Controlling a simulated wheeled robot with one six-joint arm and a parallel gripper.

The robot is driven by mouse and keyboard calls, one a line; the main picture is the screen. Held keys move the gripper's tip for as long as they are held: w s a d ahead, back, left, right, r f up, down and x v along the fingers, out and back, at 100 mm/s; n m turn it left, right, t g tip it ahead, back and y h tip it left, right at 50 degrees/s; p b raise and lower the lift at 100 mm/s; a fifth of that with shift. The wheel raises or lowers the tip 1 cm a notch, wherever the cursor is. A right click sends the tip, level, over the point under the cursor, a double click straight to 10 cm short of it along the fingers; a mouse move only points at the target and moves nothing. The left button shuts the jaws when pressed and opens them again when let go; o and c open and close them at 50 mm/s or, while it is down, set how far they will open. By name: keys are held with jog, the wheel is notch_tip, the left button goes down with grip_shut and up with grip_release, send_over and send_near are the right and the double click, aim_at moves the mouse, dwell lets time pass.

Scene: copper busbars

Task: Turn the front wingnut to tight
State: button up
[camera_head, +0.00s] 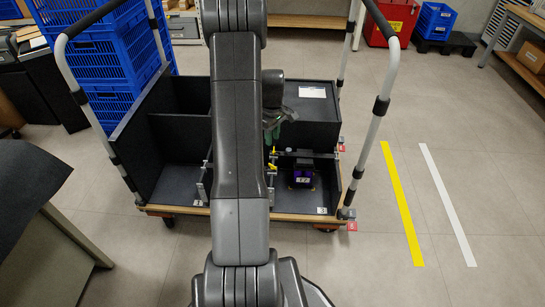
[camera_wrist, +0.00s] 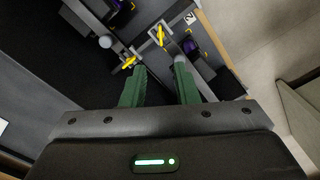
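Two yellow wingnuts show in the wrist view, just beyond my fingertips. The front wingnut (camera_wrist: 159,36) is the one nearer the wooden edge, on a grey bracket. The other wingnut (camera_wrist: 129,62) lies farther from that edge, just beyond the left fingertip. My gripper (camera_wrist: 160,67) has two green fingers, spread apart with nothing between them. In the head view my gripper (camera_head: 280,125) is over the cart, partly hidden by my arm. Contact between fingers and wingnuts is not visible.
The cart (camera_head: 292,214) has dark divider walls and upright metal handles. A black and purple device (camera_head: 302,175) sits in its right front bay. Blue crates (camera_head: 95,60) are stacked at the left. Open floor lies to the right, with yellow and white stripes.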

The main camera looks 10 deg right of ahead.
aim_at(272, 165)
notch_tip(272, 165, down, 14)
jog(key=b, duration=0.4)
jog(key=shift+r, duration=0.2)
grip_shut()
